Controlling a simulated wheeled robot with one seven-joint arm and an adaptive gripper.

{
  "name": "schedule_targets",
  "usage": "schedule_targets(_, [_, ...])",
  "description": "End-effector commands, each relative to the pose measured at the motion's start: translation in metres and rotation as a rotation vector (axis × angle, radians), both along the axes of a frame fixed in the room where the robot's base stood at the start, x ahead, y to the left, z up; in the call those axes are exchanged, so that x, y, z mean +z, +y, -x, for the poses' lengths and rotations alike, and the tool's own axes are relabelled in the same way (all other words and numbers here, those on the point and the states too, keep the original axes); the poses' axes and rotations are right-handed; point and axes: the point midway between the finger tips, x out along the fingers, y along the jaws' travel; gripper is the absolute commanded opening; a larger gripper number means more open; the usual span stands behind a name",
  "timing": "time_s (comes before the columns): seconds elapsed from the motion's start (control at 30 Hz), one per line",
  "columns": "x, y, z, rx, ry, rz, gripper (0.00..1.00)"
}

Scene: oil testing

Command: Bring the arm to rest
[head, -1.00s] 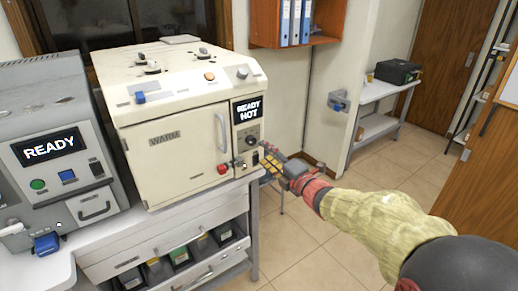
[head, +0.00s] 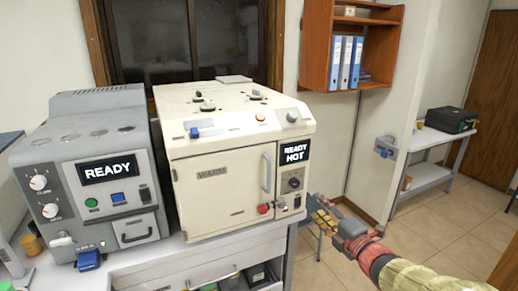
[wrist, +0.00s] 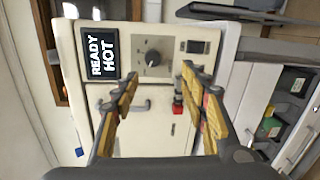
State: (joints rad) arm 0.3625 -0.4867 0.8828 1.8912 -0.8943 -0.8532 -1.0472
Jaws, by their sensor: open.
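My gripper (head: 322,217) is at the right front of the cream oven (head: 215,192), beside its control panel. In the wrist view, turned on its side, the two padded fingers of my gripper (wrist: 160,85) stand wide apart with nothing between them. Beyond them are the oven's black knob (wrist: 152,58), red button (wrist: 178,107) and door handle (wrist: 130,104). The oven door is closed, and its display (head: 295,152) reads READY HOT. My forearm, in a yellowish sleeve, enters at the lower right of the head view.
A grey machine (head: 92,165) reading READY stands left of the oven on the same bench (head: 190,248). Bins sit below the bench. A shelf with blue binders (head: 346,62) hangs on the wall. A side table (head: 430,172) holds a black box (head: 450,119). The tiled floor (head: 445,235) at right is clear.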

Motion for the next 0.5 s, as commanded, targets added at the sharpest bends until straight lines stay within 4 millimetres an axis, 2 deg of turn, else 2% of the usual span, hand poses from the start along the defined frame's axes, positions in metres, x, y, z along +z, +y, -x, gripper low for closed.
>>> schedule_targets(0.07, [-0.019, -0.018, -0.002, -0.076, 0.085, -0.068, 0.44])
schedule_targets(0.13, [-0.048, -0.040, 0.003, -0.186, 0.192, -0.162, 0.44])
schedule_targets(0.2, [-0.071, -0.065, 0.014, -0.319, 0.296, -0.269, 0.44])
schedule_targets(0.27, [-0.085, -0.085, 0.029, -0.441, 0.371, -0.365, 0.44])
schedule_targets(0.4, [-0.102, -0.112, 0.076, -0.715, 0.516, -0.594, 0.44])
schedule_targets(0.5, [-0.103, -0.114, 0.117, -0.895, 0.599, -0.761, 0.44])
